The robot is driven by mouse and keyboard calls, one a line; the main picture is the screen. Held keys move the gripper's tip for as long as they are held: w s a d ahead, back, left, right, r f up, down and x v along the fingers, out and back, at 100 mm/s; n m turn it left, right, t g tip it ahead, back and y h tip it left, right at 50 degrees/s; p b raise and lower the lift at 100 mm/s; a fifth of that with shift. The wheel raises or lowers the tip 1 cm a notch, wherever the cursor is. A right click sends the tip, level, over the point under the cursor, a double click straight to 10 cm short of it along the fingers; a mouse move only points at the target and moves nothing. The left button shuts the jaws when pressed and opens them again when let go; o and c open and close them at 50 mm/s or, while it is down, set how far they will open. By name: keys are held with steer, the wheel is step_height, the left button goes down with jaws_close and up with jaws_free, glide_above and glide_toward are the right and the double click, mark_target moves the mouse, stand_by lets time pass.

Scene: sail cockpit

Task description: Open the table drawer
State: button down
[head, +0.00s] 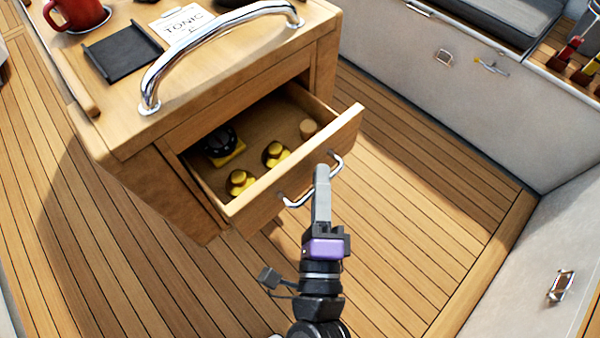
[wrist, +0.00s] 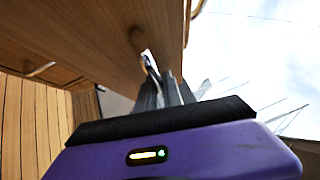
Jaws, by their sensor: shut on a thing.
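The table drawer (head: 290,180) is pulled well out of the wooden cockpit table (head: 130,130), and its inside shows in the head view. Its front carries a chrome bar handle (head: 296,203). My gripper (head: 321,180) is in front of the drawer, with its fingers shut on the middle of the handle. In the wrist view the fingers (wrist: 168,92) close around the handle (wrist: 150,62) beside the wooden drawer front. The fingers hide the middle of the handle.
A chrome grab rail (head: 205,45) arches over the tabletop. A red mug (head: 76,12), a black tray (head: 122,50) and a paper marked TONIC (head: 182,22) are on top. White lockers with latches (head: 561,286) stand at right. The plank floor (head: 410,200) right of the drawer is clear.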

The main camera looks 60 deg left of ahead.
steer(key=w+d+b, duration=0.1)
steer(key=d+b, duration=0.3)
steer(key=d, duration=0.3)
steer(key=shift+w, duration=0.3)
steer(key=shift+f, duration=0.1)
steer(key=c, duration=1.8)
jaws_free()
steer(key=shift+o, duration=0.2)
steer(key=r+b+v, duration=0.1)
steer(key=b+v, duration=0.1)
steer(key=v, duration=0.5)
steer(key=shift+s+d+f+b, duration=0.2)
steer(key=shift+d+f+b, duration=0.2)
steer(key=shift+f, duration=0.15)
steer(key=shift+a, duration=0.1)
